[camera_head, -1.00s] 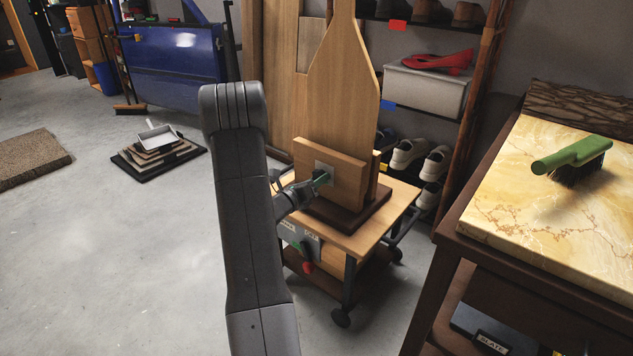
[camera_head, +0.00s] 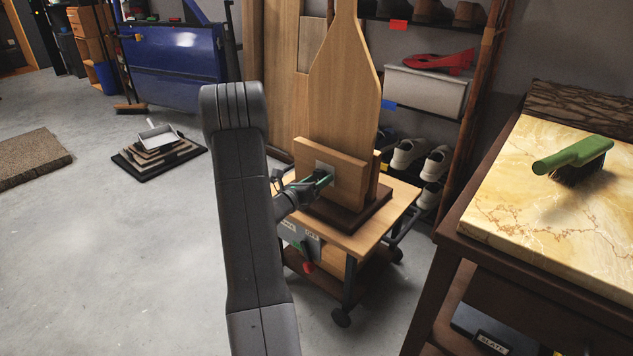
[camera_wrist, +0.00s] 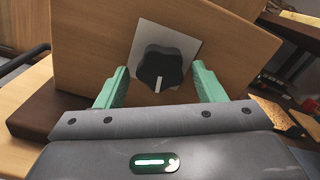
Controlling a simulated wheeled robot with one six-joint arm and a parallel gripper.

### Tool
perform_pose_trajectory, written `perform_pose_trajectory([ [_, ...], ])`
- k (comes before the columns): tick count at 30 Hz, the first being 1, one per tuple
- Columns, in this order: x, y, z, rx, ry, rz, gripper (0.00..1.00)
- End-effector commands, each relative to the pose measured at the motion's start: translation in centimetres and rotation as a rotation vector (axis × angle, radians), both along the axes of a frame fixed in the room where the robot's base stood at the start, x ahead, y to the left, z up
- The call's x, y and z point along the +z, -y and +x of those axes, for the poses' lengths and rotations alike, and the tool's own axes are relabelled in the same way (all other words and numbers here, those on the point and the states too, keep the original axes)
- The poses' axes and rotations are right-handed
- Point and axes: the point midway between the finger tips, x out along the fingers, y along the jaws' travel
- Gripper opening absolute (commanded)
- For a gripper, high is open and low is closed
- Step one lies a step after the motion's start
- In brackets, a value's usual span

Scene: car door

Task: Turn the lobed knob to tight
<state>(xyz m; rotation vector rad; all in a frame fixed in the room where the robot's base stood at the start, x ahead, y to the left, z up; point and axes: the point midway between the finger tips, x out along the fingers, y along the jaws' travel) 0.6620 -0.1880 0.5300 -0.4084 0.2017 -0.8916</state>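The lobed knob (camera_wrist: 160,68) is black with a white pointer line that points down toward my gripper in the wrist view. It sits on a light square plate (camera_wrist: 186,45) on the wooden block (camera_wrist: 88,40). My gripper (camera_wrist: 160,85) is open, with one green finger on each side of the knob. The fingertips look apart from the knob, a little short of its middle. In the head view my gripper (camera_head: 318,178) is at the block's face (camera_head: 348,180), and the knob is hidden there. No tight marking can be read.
The block belongs to a paddle-shaped wooden stand (camera_head: 345,80) on a wheeled wooden cart (camera_head: 365,238). A marble-topped table (camera_head: 545,200) with a green brush (camera_head: 572,158) stands at the right. The floor at the left is mostly clear.

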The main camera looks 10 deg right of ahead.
Motion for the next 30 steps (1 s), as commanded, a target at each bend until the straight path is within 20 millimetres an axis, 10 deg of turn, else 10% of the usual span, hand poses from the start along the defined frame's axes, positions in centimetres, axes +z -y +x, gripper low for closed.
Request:
perform_pose_trajectory([
  [13,0.2,-1.0,-0.7,0.001,-0.001,0.0,0.66],
  [30,0.2,-10.0,-7.6,0.004,0.0,-0.001,0.66],
])
